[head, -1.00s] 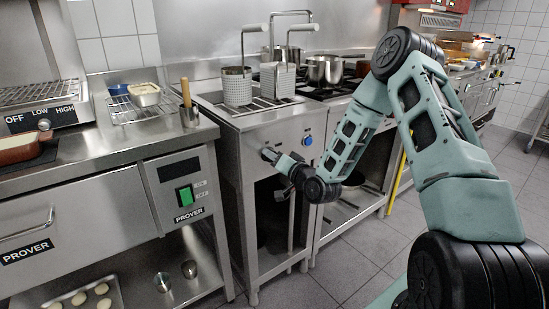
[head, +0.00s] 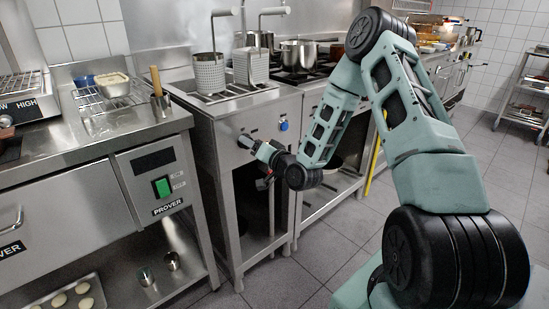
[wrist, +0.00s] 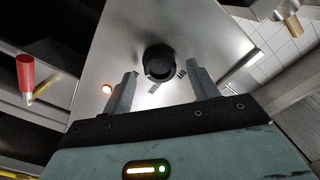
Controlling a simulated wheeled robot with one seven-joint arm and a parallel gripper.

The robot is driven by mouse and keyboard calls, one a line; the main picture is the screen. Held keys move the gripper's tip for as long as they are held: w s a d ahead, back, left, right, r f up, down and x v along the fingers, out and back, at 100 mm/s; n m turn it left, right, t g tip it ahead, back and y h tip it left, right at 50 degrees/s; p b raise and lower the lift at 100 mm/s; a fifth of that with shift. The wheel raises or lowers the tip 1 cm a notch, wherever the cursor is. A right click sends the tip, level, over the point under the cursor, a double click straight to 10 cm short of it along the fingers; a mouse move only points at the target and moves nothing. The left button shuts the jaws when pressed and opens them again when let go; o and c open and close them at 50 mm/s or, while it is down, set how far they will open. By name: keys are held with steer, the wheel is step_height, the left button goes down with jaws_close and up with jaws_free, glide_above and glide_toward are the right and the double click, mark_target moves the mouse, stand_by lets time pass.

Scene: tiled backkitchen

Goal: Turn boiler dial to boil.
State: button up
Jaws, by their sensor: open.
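The boiler (head: 262,112) is a steel unit with two perforated baskets hanging over its top. Its dial (wrist: 158,60) is a round black knob on the front panel, seen in the wrist view with small dark markings beside it and a lit orange lamp (wrist: 107,88) to the left. My gripper (wrist: 161,76) is open, with one finger on each side of the dial; I cannot tell whether either finger touches it. In the head view my gripper (head: 247,142) is at the boiler's front panel and largely hides the dial.
The prover counter (head: 75,140) stands to the left, with a wire rack on top. A stove with pots (head: 298,55) adjoins on the right. The tiled floor at front right is clear.

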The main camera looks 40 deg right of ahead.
steer(key=s+p, duration=0.6)
steer(key=s, duration=1)
steer(key=shift+d, duration=0.3)
